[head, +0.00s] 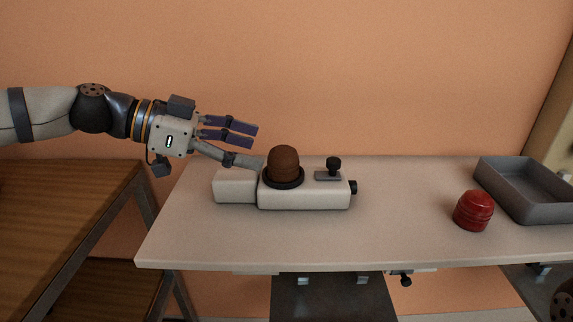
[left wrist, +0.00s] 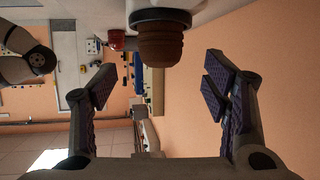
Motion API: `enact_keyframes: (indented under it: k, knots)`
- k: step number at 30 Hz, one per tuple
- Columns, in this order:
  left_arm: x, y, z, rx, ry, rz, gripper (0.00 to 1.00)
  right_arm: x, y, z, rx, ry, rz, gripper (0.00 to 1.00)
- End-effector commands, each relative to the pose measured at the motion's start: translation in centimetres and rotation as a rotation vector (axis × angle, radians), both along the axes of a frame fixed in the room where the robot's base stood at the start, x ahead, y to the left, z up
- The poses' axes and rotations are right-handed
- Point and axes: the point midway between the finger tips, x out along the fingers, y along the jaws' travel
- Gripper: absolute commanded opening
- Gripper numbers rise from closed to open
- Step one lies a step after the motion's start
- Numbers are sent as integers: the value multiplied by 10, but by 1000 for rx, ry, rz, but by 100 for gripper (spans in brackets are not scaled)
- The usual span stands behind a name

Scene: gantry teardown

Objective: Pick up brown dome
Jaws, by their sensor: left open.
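The brown dome (head: 285,162) sits in a dark ring (head: 284,184) on top of a pale block-shaped fixture (head: 318,196) on the table. In the left wrist view the dome (left wrist: 160,45) shows at the top middle, beyond and between the fingers. My left gripper (head: 258,146) is to the left of the dome, at about its height. Its fingers are spread and point toward the dome. They hold nothing and appear apart from it. The left wrist view also shows the open fingers (left wrist: 160,88). My right gripper is not in view.
A small black knob (head: 334,164) stands on the fixture right of the dome. A red ridged dome-like object (head: 473,210) and a grey tray (head: 530,207) are on the right of the table (head: 400,235). A wooden table (head: 60,210) stands at the left.

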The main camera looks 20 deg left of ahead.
Motion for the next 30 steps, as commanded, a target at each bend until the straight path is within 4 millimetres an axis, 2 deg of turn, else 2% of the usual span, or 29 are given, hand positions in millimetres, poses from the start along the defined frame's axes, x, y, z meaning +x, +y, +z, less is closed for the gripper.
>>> enact_keyframes:
  k: [6, 9, 17, 24, 30]
  knots:
    - [14, -28, -22, 1, 5, -3, 69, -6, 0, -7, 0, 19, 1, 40]
    - [21, -41, -26, 0, 2, -1, 69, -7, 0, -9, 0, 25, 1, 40]
    - [24, -44, -25, 0, -3, 1, 69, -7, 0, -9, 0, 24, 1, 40]
    - [23, -44, -25, 0, -3, 1, 18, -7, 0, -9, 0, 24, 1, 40]
    - [23, -44, -25, 0, -3, 1, 17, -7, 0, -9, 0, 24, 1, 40]
